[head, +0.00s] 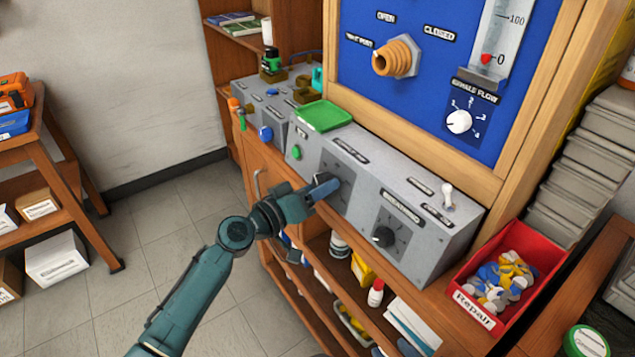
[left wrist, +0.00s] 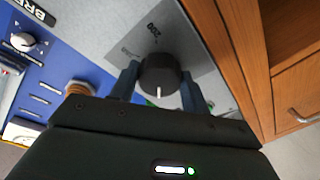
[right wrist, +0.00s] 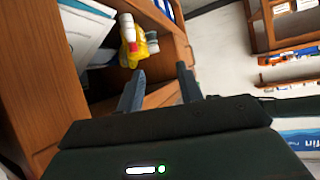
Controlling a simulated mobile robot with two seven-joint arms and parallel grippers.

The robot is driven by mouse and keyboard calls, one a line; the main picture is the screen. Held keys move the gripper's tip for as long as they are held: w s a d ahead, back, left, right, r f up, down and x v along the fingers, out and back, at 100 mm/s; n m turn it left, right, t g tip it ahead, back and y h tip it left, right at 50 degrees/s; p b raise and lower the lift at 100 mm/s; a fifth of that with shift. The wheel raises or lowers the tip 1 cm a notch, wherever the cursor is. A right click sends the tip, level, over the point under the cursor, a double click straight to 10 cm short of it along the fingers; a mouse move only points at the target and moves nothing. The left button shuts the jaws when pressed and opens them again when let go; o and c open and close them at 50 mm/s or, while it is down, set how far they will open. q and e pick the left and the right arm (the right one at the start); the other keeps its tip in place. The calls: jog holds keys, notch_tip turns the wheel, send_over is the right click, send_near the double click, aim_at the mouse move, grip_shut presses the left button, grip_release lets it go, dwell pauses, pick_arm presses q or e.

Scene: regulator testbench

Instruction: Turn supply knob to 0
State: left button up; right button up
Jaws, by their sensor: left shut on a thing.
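The supply knob (left wrist: 160,72) is a dark round knob with a white pointer mark, on a grey dial plate (left wrist: 142,42) on the bench's sloped front. In the left wrist view the pointer faces down toward my gripper, and a "200" mark shows above the knob. My left gripper (head: 326,186) is shut on this knob, one finger on each side, and hides most of it in the head view. In the left wrist view my left gripper (left wrist: 158,85) also shows around it. My right gripper (right wrist: 160,85) is open and empty near the shelves; it is not in the head view.
A second dark knob (head: 385,237) and a white toggle switch (head: 448,194) sit right of the gripped knob. A green tray (head: 322,116) lies on the bench top. A red repair bin (head: 535,258) stands at the right. Shelves with bottles are below.

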pick_arm(q)
jog(key=shift+r+n+y+p, duration=0.3)
jog(key=shift+n+p, duration=0.4)
jog(key=shift+n, duration=0.4)
jog(key=shift+n+p, duration=0.85)
jog(key=shift+n, duration=0.15)
jog(key=shift+s+d+n+y+p, duration=0.1)
jog(key=shift+n+y+p, duration=0.3)
jog(key=shift+n+p, duration=0.55)
jog(key=n+p, duration=0.2)
jog(key=n, duration=0.1)
jog(key=shift+y, duration=0.3)
jog(key=shift+n+p, duration=0.65)
jog(key=shift+n, duration=0.6)
jog(key=shift+n+g+y, duration=0.3)
jog(key=shift+n+g, duration=0.1)
jog(key=shift+n, duration=1.1)
pick_arm(e)
jog(key=d+r, duration=0.1)
jog(key=s+d+g+h, duration=0.1)
jog(key=shift+s+d+r+m, duration=0.15)
jog(key=shift+d+r+m, duration=0.15)
jog(key=shift+r, duration=0.2)
pick_arm(q)
jog(key=o, duration=1)
